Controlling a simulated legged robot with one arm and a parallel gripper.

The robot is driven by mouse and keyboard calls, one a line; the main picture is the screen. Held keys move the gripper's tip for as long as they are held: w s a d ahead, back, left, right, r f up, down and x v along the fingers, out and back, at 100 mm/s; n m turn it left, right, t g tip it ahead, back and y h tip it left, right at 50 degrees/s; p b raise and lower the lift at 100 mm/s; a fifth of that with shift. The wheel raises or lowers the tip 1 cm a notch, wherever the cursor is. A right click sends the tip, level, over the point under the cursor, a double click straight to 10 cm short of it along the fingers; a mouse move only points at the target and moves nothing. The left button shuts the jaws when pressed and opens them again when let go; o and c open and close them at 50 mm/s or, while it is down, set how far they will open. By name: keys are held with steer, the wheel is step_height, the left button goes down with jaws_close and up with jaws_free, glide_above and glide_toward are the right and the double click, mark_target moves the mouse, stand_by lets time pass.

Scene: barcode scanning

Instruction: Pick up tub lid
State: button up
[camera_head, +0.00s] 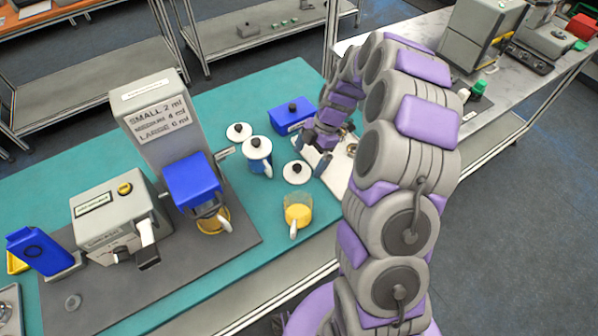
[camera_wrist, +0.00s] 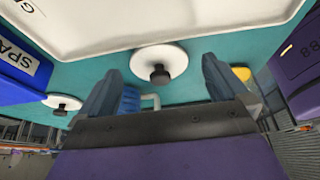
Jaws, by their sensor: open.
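A white round lid (camera_head: 297,172) with a black knob lies on the teal mat, between the blue jug and the yellow-filled jug. In the wrist view a white lid (camera_wrist: 174,58) with a black knob shows between and beyond my fingers, apparently the same one. A second white lid (camera_head: 239,131) lies farther back, and a blue-and-white jug (camera_head: 258,160) has a black-knobbed top. I cannot tell which lid is the tub's. My gripper (camera_head: 312,142) is open and empty, near the white tray; its fingers (camera_wrist: 161,75) are apart in the wrist view.
A white tray (camera_head: 335,178) lies right of the lid, partly hidden by my arm. A blue box (camera_head: 284,122) with a black knob stands behind. A jug of yellow contents (camera_head: 298,215) is in front. The grey dispensing machine (camera_head: 150,110) stands left.

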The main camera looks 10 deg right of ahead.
mark_target(300, 165)
steer(key=x, duration=0.2)
steer(key=shift+s+f, duration=0.15)
steer(key=shift+f, duration=0.3)
steer(key=a, duration=0.3)
steer(key=shift+a+f, duration=0.1)
steer(key=shift+a, duration=0.2)
steer(key=c, duration=0.3)
steer(key=shift+d, duration=0.95)
steer(key=c, duration=0.5)
steer(key=shift+a, duration=0.25)
steer(key=shift+c, duration=0.2)
